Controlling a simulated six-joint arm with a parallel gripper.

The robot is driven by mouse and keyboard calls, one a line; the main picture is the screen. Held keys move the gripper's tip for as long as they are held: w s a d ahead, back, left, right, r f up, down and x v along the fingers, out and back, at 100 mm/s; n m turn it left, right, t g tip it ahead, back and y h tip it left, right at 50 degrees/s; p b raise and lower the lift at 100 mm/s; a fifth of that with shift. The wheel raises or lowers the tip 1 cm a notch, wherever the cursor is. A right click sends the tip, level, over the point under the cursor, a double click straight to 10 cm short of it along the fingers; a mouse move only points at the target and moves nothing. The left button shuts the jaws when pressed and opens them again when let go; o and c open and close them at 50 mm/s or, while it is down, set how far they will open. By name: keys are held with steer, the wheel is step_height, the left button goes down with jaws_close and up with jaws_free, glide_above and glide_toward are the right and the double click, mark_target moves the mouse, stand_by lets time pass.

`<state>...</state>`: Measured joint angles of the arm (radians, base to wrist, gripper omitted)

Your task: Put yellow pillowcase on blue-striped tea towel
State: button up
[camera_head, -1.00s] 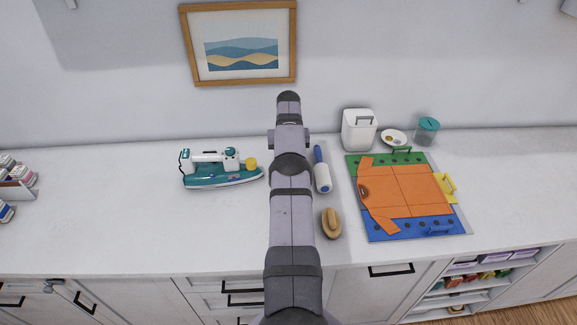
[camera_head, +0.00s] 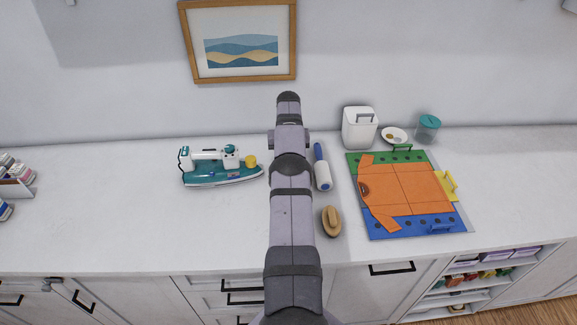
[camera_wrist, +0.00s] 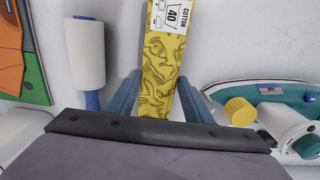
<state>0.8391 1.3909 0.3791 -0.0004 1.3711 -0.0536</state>
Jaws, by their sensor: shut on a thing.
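The yellow pillowcase (camera_wrist: 165,70) shows in the wrist view as a narrow yellow piece with a swirling pattern and a white care label reading "COTTON 40". My gripper (camera_wrist: 161,98) is shut on it, with one blue-grey finger on each side. In the head view my arm hides the gripper and the pillowcase. No blue-striped tea towel is visible in either view.
A teal iron (camera_head: 222,167) stands left of my arm. A lint roller (camera_head: 322,168) and a brush (camera_head: 331,221) lie just right of it. Further right is a folding board (camera_head: 451,222) with an orange garment.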

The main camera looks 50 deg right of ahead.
steer(key=shift+f, duration=0.2)
steer(key=o, duration=1.2)
steer(key=shift+c, duration=0.2)
steer(key=shift+r, duration=0.1)
step_height(320, 180, up, 6)
steer(key=shift+r, duration=0.1)
steer(key=shift+r+p, duration=0.5)
steer(key=shift+p, duration=0.25)
